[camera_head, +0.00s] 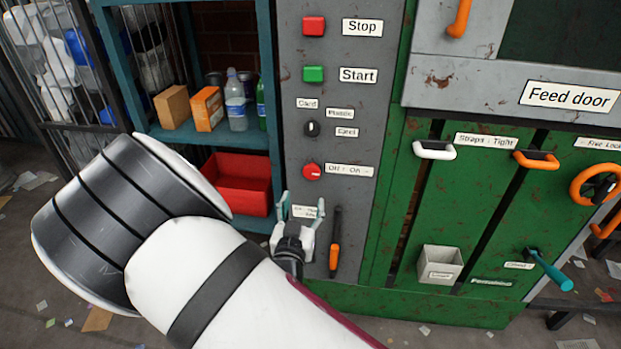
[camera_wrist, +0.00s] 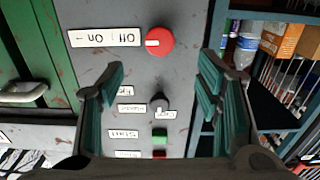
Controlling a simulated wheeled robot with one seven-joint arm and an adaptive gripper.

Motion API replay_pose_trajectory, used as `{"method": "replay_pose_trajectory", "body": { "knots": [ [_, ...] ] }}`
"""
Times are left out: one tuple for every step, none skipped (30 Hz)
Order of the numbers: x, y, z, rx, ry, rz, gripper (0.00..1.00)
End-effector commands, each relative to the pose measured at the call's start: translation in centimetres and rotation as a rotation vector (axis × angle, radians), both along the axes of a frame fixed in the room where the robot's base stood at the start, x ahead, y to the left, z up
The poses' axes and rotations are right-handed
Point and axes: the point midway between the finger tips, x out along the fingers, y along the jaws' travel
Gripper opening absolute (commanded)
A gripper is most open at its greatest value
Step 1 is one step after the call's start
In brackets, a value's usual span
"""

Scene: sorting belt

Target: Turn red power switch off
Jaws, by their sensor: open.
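The red power switch (camera_head: 312,172) is a round red knob on the grey panel, beside a white Off/On label (camera_head: 349,171). In the wrist view, which looks upside down, the knob (camera_wrist: 160,42) is near the top centre, and its white pointer mark lies on the side toward the label (camera_wrist: 104,38). My gripper (camera_head: 302,209) is open and empty, just below the knob in the head view. Its two teal-padded fingers (camera_wrist: 162,82) are spread apart in the wrist view, with the knob beyond them and between their lines. I see no contact with the knob.
Above the knob are a black selector (camera_head: 312,129), a green Start button (camera_head: 313,74) and a red Stop button (camera_head: 313,26). An orange-handled tool (camera_head: 335,245) hangs right of my gripper. A shelf with a red bin (camera_head: 237,183) stands left. A white handle (camera_head: 434,150) projects at right.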

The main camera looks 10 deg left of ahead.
Motion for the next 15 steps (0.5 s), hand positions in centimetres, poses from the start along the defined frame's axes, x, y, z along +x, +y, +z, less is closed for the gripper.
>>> {"method": "replay_pose_trajectory", "body": {
  "knots": [
    [1.0, -0.1, 0.0, 0.001, -0.002, -0.002, 0.59],
    [1.5, -0.1, 0.0, 0.001, -0.002, -0.002, 0.59],
    [2.3, -0.2, -0.1, 0.0, -0.001, -0.003, 0.59],
    [2.9, -0.2, -0.1, 0.001, -0.002, -0.003, 0.59],
    [3.5, -0.2, -0.1, 0.0, -0.002, -0.002, 0.59],
    [4.3, -0.2, -0.1, -0.001, -0.001, -0.002, 0.59],
    [4.9, -0.3, -0.1, 0.0, 0.0, -0.002, 0.59],
    [5.5, -0.3, -0.1, 0.0, -0.001, -0.002, 0.59],
    [6.3, -0.3, -0.1, 0.0, -0.001, -0.001, 0.59],
    [6.9, -0.3, -0.1, -0.001, 0.0, -0.002, 0.59],
    [7.4, -0.3, -0.1, 0.001, -0.001, -0.002, 0.59],
    [8.1, -0.4, -0.1, 0.001, 0.0, -0.002, 0.59],
    [8.6, -0.4, -0.1, 0.001, 0.0, -0.001, 0.59],
    [9.1, -0.4, 0.0, 0.0, -0.001, -0.001, 0.59],
    [9.7, -0.4, -0.1, 0.0, 0.0, -0.001, 0.59]
  ]
}}
